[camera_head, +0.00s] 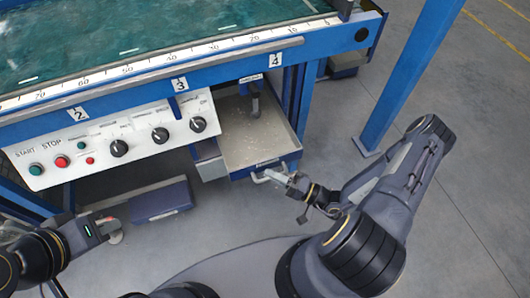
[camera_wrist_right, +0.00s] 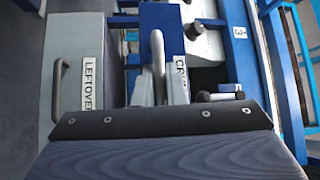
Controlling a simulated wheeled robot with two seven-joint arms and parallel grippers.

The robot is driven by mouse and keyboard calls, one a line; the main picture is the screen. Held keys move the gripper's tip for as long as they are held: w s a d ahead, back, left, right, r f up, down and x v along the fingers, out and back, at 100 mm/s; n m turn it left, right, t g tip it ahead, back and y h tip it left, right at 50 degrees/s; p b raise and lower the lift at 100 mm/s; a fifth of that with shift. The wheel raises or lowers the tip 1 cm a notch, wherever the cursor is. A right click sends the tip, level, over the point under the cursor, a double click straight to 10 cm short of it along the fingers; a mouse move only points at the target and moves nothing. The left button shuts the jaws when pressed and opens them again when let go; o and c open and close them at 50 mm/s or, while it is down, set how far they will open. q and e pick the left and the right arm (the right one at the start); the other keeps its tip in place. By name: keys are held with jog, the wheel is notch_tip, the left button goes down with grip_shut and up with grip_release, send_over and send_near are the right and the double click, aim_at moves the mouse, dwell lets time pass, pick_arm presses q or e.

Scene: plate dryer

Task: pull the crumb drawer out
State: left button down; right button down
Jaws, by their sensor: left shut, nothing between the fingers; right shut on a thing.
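The crumb drawer (camera_head: 235,143) is a pale metal tray with crumbs on its floor and a blue front, standing out from under the machine's right part. Its grey bar handle (camera_head: 262,179) also shows in the right wrist view (camera_wrist_right: 157,45), beside a partly hidden label starting "CR". My left gripper (camera_head: 112,230) is shut and empty, low at the left, apart from the machine.
A control panel (camera_head: 135,143) with knobs and buttons is left of the drawer. A blue box (camera_head: 160,201) sits low beneath it. A grey front labelled "LEFTOVE…" (camera_wrist_right: 75,50) with its own handle lies beside the crumb drawer in the wrist view. Right of the drawer, a blue post (camera_head: 405,80) stands on open floor.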

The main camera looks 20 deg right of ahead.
jog(key=shift+s+d+p, duration=0.15)
jog(key=shift+s+p, duration=0.15)
jog(key=shift+s, duration=2.5)
jog(key=c, duration=1.5)
grip_release()
jog(key=v, duration=0.7)
jog(key=shift+s+d+p, duration=0.25)
jog(key=shift+p, duration=0.05)
jog(key=shift+f, duration=0.1)
